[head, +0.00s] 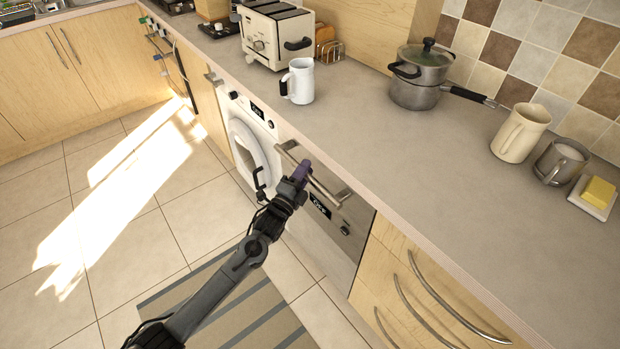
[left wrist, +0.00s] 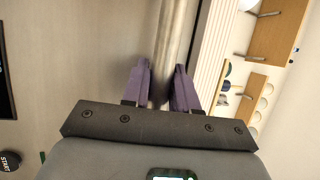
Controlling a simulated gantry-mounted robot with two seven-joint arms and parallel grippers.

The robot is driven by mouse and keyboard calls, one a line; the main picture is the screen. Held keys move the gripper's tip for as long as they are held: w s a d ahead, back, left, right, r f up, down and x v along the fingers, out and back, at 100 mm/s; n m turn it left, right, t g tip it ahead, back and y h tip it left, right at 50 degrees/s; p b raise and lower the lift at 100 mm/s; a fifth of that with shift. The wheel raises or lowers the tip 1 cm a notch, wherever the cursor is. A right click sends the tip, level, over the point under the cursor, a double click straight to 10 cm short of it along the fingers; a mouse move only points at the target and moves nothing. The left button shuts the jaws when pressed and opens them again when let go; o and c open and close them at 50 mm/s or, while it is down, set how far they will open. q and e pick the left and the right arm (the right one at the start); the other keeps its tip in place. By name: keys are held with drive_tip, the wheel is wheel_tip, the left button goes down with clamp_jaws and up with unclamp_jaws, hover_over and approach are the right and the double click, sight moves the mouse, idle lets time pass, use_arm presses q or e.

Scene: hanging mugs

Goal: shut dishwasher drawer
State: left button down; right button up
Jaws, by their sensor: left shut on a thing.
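The dishwasher (head: 333,240) has a grey metal front with a display and a dark knob, set under the counter in the head view. Its front looks upright and about in line with the neighbouring units. A metal bar handle (head: 325,189) runs along its top. My left gripper (head: 301,171), with purple fingers, is at this handle's left part. In the left wrist view, the fingers (left wrist: 160,80) stand on both sides of the handle (left wrist: 175,35) and are shut on it. The dishwasher's inside is hidden. My right gripper is not in view.
A white washing machine (head: 250,140) stands left of the dishwasher, wooden drawers (head: 420,305) right. The counter (head: 400,150) above holds a white mug (head: 300,82), toaster (head: 270,38), pots (head: 418,78) and cream jug (head: 519,134). Tiled floor (head: 110,215) is clear left.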

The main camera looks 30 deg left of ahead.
use_arm(q)
drive_tip(key=c, duration=1)
unclamp_jaws()
drive_tip(key=shift+o, duration=0.2)
drive_tip(key=shift+s, duration=0.1)
drive_tip(key=s+f, duration=0.2)
drive_tip(key=s, duration=0.8)
drive_tip(key=shift+s+a, duration=0.2)
drive_tip(key=shift+s, duration=0.1)
